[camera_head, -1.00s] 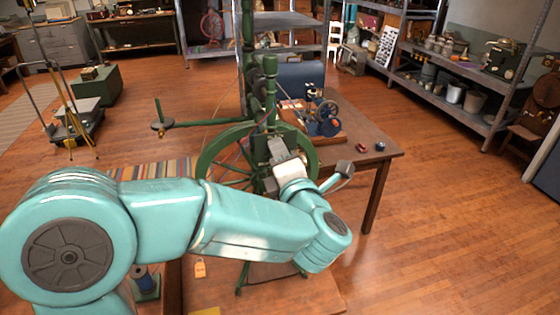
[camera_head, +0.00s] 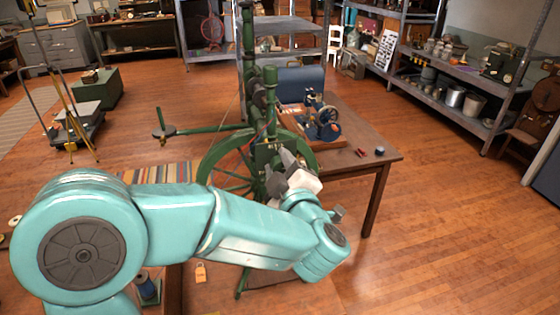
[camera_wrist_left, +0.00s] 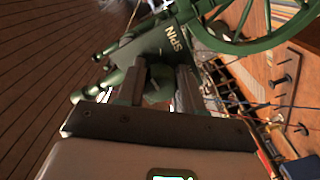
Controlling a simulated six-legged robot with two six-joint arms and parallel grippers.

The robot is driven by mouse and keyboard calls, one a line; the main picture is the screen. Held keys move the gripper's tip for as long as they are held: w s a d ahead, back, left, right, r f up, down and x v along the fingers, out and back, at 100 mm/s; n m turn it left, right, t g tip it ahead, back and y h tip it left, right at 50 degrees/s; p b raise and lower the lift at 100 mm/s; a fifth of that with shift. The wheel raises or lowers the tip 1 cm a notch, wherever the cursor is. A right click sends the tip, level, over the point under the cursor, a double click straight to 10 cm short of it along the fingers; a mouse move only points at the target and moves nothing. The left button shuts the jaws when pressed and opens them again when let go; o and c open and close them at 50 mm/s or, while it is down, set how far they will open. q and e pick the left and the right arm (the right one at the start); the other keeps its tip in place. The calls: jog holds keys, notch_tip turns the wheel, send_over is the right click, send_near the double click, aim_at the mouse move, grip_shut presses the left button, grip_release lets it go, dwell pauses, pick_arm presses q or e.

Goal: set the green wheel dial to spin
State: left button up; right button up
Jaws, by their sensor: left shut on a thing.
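The green spinning wheel (camera_head: 213,165) stands in front of me, with a green post and spokes. A dark green plate (camera_head: 268,152) with pale lettering is on it; in the left wrist view the plate (camera_wrist_left: 150,48) shows the word SPIN. My left gripper (camera_head: 277,170) is at the front of the wheel, just below the plate. In the left wrist view my left gripper (camera_wrist_left: 160,82) has its fingers on either side of a green dial knob (camera_wrist_left: 158,88), shut on it. The fingers hide part of the knob, and I cannot tell its setting. My right gripper is not in view.
A wooden table (camera_head: 362,140) behind the wheel holds a blue hand-cranked machine (camera_head: 322,118) and small items. A green arm (camera_head: 205,130) sticks out left from the wheel. Shelves (camera_head: 450,85) line the right. Open floor lies at right.

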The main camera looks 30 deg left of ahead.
pick_arm(q)
jog(key=m+p, duration=0.1)
jog(key=m, duration=0.2)
jog(key=shift+m, duration=0.3)
jog(key=shift+f+m+p, duration=0.15)
jog(key=shift+m+p, duration=0.6)
jog(key=shift+m, duration=0.35)
jog(key=shift+f, duration=0.1)
jog(key=o, duration=1)
jog(key=shift+o, duration=0.2)
jog(key=shift+d, duration=0.1)
jog(key=shift+s, duration=0.1)
